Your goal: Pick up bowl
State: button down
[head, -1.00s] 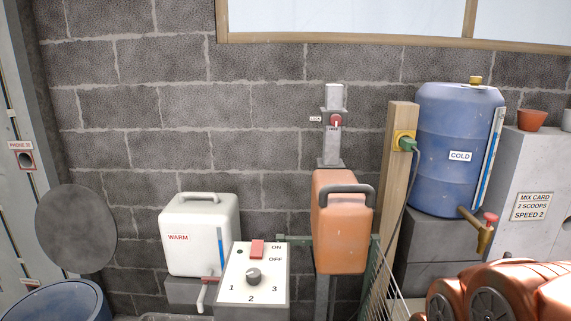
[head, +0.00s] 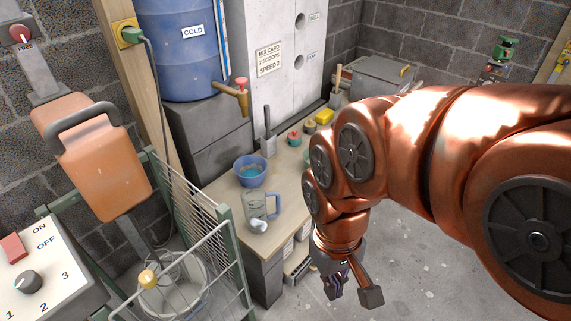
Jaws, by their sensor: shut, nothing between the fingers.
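A blue bowl (head: 251,171) with a lighter blue inside sits upright on the wooden worktop (head: 211,171), below the COLD barrel's tap. A grey mug or jug with a blue handle (head: 259,205) stands just in front of it. My gripper (head: 352,291) hangs pointing down off the front right of the worktop, well apart from the bowl. It is shut with nothing in it. The bowl is in plain view.
A white cage-like guard (head: 188,258) stands left of the worktop, around a bucket with a mixer whisk. Small pots (head: 294,138) and a yellow sponge-like block (head: 324,116) lie further back. The brass tap (head: 238,97) juts out above the bowl. The floor at right is clear.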

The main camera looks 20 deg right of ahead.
aim_at(251, 170)
jog(key=u, duration=0.05)
jog(key=k, duration=0.95)
jog(key=z, duration=0.85)
jog(key=i, duration=1.75)
jog(key=u, duration=1.4)
jog(key=i, duration=0.4)
jog(key=u, duration=0.35)
